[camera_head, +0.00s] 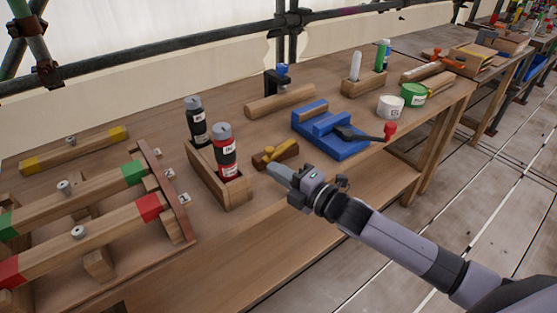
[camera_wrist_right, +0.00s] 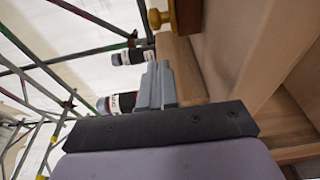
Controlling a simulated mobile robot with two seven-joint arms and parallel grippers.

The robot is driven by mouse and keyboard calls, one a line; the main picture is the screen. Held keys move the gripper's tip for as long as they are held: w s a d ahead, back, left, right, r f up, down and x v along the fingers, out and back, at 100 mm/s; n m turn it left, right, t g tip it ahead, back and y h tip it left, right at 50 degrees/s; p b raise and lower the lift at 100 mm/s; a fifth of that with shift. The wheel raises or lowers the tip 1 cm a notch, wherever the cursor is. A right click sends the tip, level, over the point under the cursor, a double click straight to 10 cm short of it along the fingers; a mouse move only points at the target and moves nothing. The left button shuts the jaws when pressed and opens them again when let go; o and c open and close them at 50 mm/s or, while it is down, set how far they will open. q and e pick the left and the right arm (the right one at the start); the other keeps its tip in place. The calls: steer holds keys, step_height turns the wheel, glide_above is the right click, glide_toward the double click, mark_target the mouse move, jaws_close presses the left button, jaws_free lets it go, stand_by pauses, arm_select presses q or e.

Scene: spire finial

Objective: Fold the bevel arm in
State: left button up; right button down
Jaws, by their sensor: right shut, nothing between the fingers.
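A blue fixture (camera_head: 345,148) sits near the table's front edge. A dark arm with a red knob (camera_head: 389,131) extends from it to the right, past the fixture's side. My right gripper (camera_head: 279,174) is shut and empty. It is left of the fixture and apart from the dark arm, close to a small wooden block with brass-coloured parts (camera_head: 275,152). In the right wrist view the closed fingers (camera_wrist_right: 158,85) show with nothing between them, and a brass-coloured knob (camera_wrist_right: 158,18) is above them. I cannot tell for certain which part is the bevel arm. My left gripper is not in view.
A wooden box (camera_head: 220,183) with black and red bottles stands left of my right gripper. Clamped beams (camera_head: 75,215) fill the left side. A dowel (camera_head: 280,102), a white tub (camera_head: 390,106) and a green roll (camera_head: 413,95) lie behind and right of the fixture.

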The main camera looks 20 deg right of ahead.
mark_target(280, 147)
steer(key=shift+w+d, duration=0.3)
steer(key=shift+w, duration=0.65)
steer(key=shift+w+d, duration=0.25)
steer(key=shift+w, duration=0.65)
steer(key=shift+a, duration=0.1)
steer(key=shift+w+a+f+b, duration=0.1)
steer(key=shift+w+a+b, duration=0.4)
steer(key=shift+w+a, duration=0.5)
steer(key=shift+a, duration=0.1)
